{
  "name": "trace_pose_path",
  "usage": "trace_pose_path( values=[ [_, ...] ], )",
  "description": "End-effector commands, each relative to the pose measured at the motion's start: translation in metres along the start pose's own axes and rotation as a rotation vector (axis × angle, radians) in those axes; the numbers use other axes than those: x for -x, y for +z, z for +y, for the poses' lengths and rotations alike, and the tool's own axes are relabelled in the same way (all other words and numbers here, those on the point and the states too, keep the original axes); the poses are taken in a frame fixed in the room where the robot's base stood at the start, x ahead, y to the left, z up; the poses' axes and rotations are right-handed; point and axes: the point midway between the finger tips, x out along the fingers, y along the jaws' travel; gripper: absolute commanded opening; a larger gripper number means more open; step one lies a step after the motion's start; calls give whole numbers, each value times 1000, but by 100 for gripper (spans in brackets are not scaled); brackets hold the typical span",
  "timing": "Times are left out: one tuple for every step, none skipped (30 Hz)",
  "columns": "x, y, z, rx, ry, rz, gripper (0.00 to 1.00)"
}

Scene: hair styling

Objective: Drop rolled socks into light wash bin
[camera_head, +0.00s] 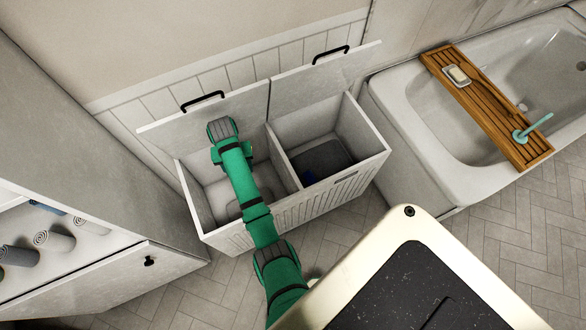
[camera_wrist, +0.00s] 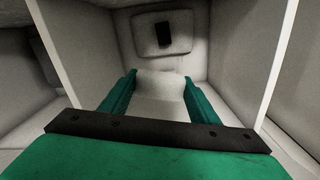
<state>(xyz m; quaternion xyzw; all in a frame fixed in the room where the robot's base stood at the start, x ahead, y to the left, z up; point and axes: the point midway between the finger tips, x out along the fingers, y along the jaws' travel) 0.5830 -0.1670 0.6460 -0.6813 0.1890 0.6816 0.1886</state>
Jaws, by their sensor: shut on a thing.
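My gripper (camera_wrist: 158,88) shows in the wrist view with green fingers shut on a pale rolled pair of socks (camera_wrist: 160,84). It points down into a white-walled compartment. In the head view my arm reaches over the left compartment of the white two-part laundry bin (camera_head: 225,241), and hides the fingers and the socks. The left compartment has a pale floor with a light item (camera_head: 228,210) partly hidden by my arm. In the wrist view a light folded item with a dark patch (camera_wrist: 152,46) lies below. The right compartment holds dark folded cloth (camera_head: 322,158) and a bit of blue.
Both bin lids (camera_head: 328,76) stand open against the wall behind. A bathtub (camera_head: 400,125) with a wooden tray (camera_head: 487,108) is at the right. A cabinet (camera_head: 60,275) with several rolled towels stands at the left, close to the bin.

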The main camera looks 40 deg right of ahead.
Motion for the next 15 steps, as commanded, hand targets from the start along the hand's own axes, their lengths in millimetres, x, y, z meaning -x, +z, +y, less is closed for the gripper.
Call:
trace_pose_path(
  values=[
    [0,0,0,0,0,0,34],
    [0,0,0,0,0,0,34],
    [0,0,0,0,0,0,34],
    [0,0,0,0,0,0,34],
    [0,0,0,0,0,0,34],
    [0,0,0,0,0,0,34],
    [0,0,0,0,0,0,58],
    [0,0,0,0,0,0,65],
    [0,0,0,0,0,0,75],
    [0,0,0,0,0,0,77],
    [0,0,0,0,0,0,77],
    [0,0,0,0,0,0,77],
    [0,0,0,0,0,0,77],
    [0,0,0,0,0,0,77],
    [0,0,0,0,0,0,77]
  ],
)
